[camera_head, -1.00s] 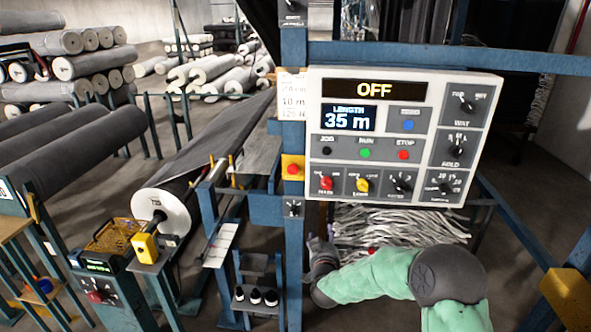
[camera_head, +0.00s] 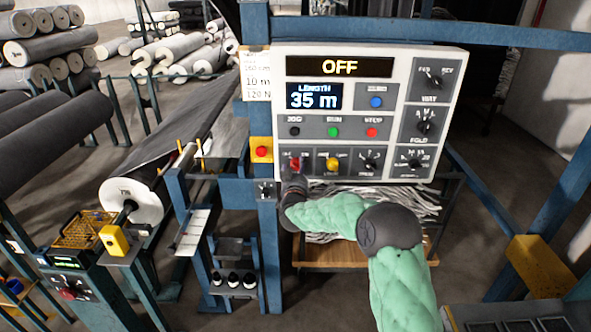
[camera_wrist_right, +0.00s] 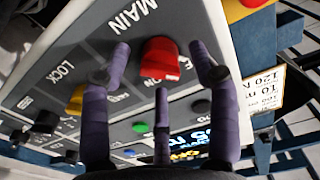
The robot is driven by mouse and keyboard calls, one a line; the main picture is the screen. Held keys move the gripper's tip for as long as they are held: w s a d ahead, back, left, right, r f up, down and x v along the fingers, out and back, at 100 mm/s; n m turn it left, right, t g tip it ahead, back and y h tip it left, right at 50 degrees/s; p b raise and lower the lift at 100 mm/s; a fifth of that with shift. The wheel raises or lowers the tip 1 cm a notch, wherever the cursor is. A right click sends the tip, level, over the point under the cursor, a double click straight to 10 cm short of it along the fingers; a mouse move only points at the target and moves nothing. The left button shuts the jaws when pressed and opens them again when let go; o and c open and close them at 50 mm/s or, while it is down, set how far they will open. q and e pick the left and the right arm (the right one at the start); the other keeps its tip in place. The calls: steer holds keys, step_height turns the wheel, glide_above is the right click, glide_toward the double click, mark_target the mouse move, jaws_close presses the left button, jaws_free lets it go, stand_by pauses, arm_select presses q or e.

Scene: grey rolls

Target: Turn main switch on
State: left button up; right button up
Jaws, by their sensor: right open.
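The main switch is a red knob (camera_head: 294,163) at the lower left of the grey control panel (camera_head: 447,75). In the right wrist view the red knob (camera_wrist_right: 158,58) sits beside the label MAIN. My right gripper (camera_head: 293,179) is at the panel's lower left, just below and in front of the knob. In the wrist view its purple fingers (camera_wrist_right: 160,72) are spread around the knob, open. I cannot tell whether they touch it. The panel's top display (camera_head: 340,67) reads OFF. My left gripper is not in view.
A yellow knob (camera_head: 332,164) is close to the right of the red one. A red button on a yellow box (camera_head: 261,152) is on the blue post to the left. A rolling frame holds a grey roll (camera_head: 125,200). Pale strips (camera_head: 400,205) lie below the panel.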

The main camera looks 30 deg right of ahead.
steer(key=shift+w+d, duration=0.3)
steer(key=shift+w, duration=0.1)
steer(key=c, duration=1.1)
steer(key=shift+c, duration=0.2)
